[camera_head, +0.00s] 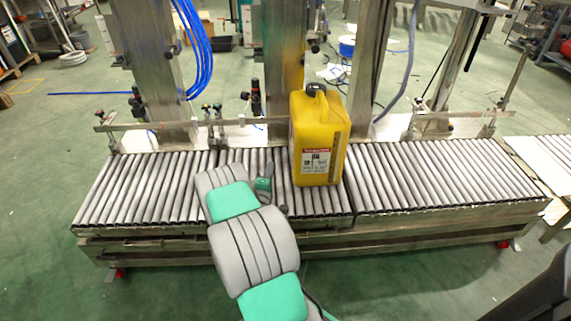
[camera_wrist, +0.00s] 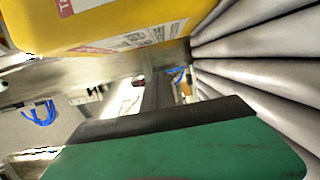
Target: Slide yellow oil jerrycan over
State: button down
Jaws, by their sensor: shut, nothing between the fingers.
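The yellow oil jerrycan (camera_head: 318,130) stands upright on the roller conveyor (camera_head: 440,172), near its middle, with a black cap and a white and red label facing the camera. In the wrist view the jerrycan (camera_wrist: 110,25) fills the upper left, with part of its label showing. My gripper (camera_head: 274,190) is low over the rollers, just left of the jerrycan, and is shut and empty. A small gap seems to separate them, but I cannot tell whether they touch. A green part of my gripper (camera_wrist: 180,148) fills the lower wrist view.
Metal rollers run left and right of the jerrycan, and those to its right are clear. A guide rail (camera_head: 235,122) and steel uprights (camera_head: 283,65) stand behind the conveyor. Blue hoses (camera_head: 195,45) hang at the back left.

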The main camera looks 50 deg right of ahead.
jog(key=b+x, duration=0.2)
jog(key=x, duration=0.8)
jog(key=shift+s+r, duration=0.1)
jog(key=s+d, duration=0.2)
jog(key=shift+s+d+r, duration=0.1)
jog(key=shift+s+d, duration=0.05)
jog(key=shift+s, duration=0.25)
